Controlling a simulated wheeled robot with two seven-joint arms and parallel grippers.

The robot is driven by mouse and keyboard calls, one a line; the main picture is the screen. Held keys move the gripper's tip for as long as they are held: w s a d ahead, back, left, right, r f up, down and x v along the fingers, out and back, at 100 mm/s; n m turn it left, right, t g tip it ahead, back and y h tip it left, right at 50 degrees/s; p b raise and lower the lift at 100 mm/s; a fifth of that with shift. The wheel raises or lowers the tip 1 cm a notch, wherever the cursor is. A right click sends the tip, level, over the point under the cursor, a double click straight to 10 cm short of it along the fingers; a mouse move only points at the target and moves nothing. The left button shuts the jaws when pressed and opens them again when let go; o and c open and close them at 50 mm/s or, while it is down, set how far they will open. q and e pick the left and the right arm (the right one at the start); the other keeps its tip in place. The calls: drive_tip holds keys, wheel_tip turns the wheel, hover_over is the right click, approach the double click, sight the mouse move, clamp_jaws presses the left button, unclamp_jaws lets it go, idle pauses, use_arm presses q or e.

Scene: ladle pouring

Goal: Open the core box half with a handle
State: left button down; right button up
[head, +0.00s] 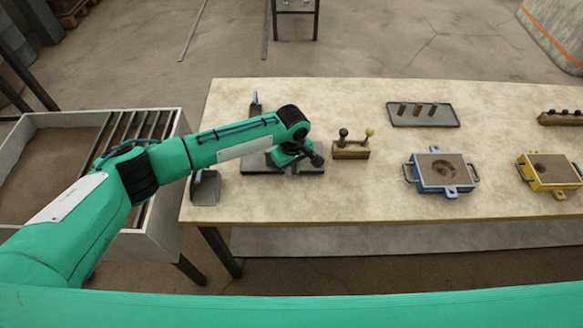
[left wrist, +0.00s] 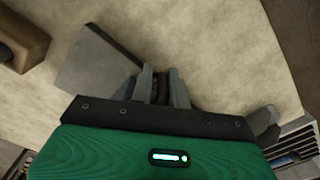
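My left gripper (head: 312,158) is low over the near right part of a dark plate (head: 255,162) at the table's left side. In the left wrist view my left fingers (left wrist: 160,85) are close together, with something dark between them; whether they grip it is unclear. A grey flat-sided piece (left wrist: 95,65) with a dark edge lies beside the fingers. I cannot tell for sure whether it is a core box half. A wooden block (head: 350,150) with a black knob and a yellow knob stands just right of the gripper. My arm hides part of the plate. My right gripper is not in view.
A grey scoop (head: 205,188) lies at the table's near left corner. A blue sand-filled box (head: 440,187) and a yellow one (head: 552,185) stand at right. A black tray (head: 445,120) with three cylinders is behind them. The table (head: 330,200) is bare in front.

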use_arm(q)
drive_tip(key=d, duration=0.4)
drive_tip(key=shift+p, duration=0.4)
drive_tip(key=shift+d, duration=0.25)
drive_tip(key=shift+a, duration=0.15)
drive_tip(key=c, duration=1.5)
unclamp_jaws()
wheel_tip(320, 180, up, 14)
drive_tip(key=shift+f+b, duration=0.1)
drive_tip(key=shift+b, duration=1.05)
